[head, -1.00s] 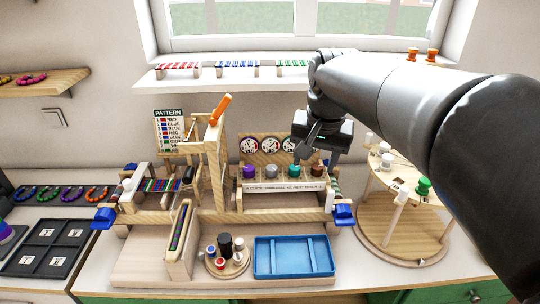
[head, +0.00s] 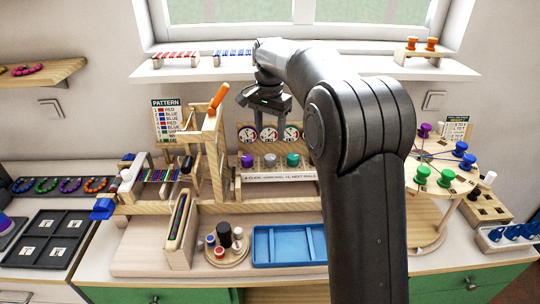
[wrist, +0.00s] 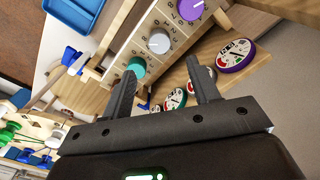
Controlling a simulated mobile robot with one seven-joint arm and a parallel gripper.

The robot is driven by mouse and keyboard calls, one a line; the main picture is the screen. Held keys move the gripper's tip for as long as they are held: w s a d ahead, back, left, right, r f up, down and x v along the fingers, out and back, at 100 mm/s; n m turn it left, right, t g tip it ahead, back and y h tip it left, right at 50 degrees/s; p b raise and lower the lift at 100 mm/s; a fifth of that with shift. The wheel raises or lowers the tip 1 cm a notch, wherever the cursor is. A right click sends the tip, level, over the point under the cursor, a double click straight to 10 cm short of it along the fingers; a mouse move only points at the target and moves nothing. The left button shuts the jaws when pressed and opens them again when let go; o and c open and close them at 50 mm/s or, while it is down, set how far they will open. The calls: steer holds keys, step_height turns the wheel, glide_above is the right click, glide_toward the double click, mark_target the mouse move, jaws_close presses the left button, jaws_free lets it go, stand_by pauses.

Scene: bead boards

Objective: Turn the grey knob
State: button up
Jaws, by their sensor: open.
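The grey knob (head: 270,160) sits on the wooden panel between a purple knob (head: 247,160) and a teal knob (head: 293,160). In the wrist view the grey knob (wrist: 159,41) stands on a sloped face with marks around it, beyond the fingertips. My gripper (head: 262,108) is open and empty, above the panel and apart from the knob. In the wrist view my gripper (wrist: 160,72) has its two fingers spread, with the teal knob (wrist: 137,66) near the left fingertip.
Round dials (head: 270,133) stand on a board behind the knobs. A wooden frame with an orange handle (head: 218,96) rises just left of the panel. A blue tray (head: 290,246) lies in front. A round stand with coloured spools (head: 445,178) is at the right.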

mark_target(270, 157)
step_height(270, 157, down, 10)
steer(key=shift+r, duration=0.1)
steer(key=shift+c, duration=0.5)
steer(key=c, duration=0.9)
steer(key=shift+o, duration=0.2)
steer(key=shift+n, duration=0.4)
steer(key=n, duration=0.5)
steer(key=shift+n, duration=0.4)
